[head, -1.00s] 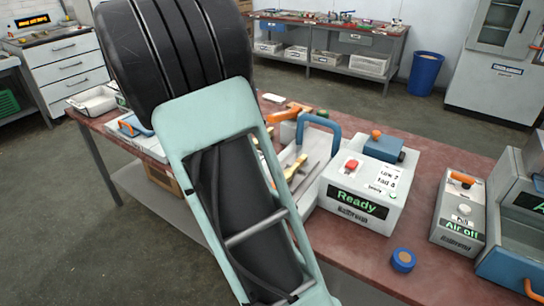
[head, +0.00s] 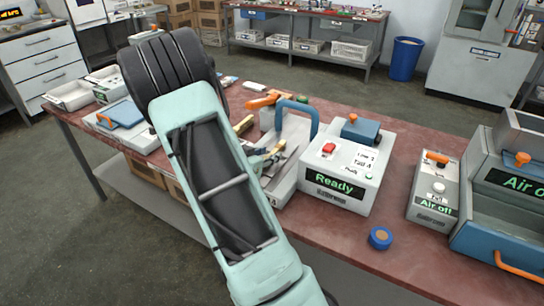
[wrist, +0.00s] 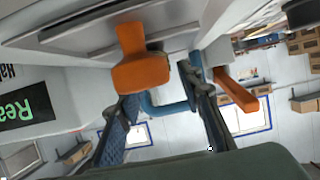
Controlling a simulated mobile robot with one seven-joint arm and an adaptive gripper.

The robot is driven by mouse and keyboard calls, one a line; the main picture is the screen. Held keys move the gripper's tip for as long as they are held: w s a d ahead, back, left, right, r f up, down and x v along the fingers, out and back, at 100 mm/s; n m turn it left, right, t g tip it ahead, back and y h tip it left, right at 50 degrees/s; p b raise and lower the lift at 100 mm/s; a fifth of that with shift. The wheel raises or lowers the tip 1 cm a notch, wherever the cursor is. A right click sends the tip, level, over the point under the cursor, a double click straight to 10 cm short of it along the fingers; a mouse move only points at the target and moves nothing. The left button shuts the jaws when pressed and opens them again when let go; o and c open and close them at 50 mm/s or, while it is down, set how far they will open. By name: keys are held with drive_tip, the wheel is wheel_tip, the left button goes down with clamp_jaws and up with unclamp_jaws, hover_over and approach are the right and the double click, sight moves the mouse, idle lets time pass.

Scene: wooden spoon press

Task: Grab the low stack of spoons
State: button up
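Small pale-yellow wooden pieces (head: 270,158), which look like spoons, lie on the grey press bed left of the press in the head view. My arm partly covers that area, and I cannot tell which pieces form the low stack. The press (head: 340,165) reads "Ready" and has a red button and a blue arched handle (head: 297,104). An orange block (wrist: 141,72) shows at the fingertips. No spoon is clearly visible there.
Right of the press stand the "Air off" box (head: 434,190) and a larger grey-blue machine (head: 505,195). A blue round cap (head: 380,238) lies near the red bench's front edge.

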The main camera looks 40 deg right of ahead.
drive_tip(key=x, duration=0.2)
drive_tip(key=shift+w+d+f, duration=0.1)
drive_tip(key=shift+d, duration=0.15)
clamp_jaws()
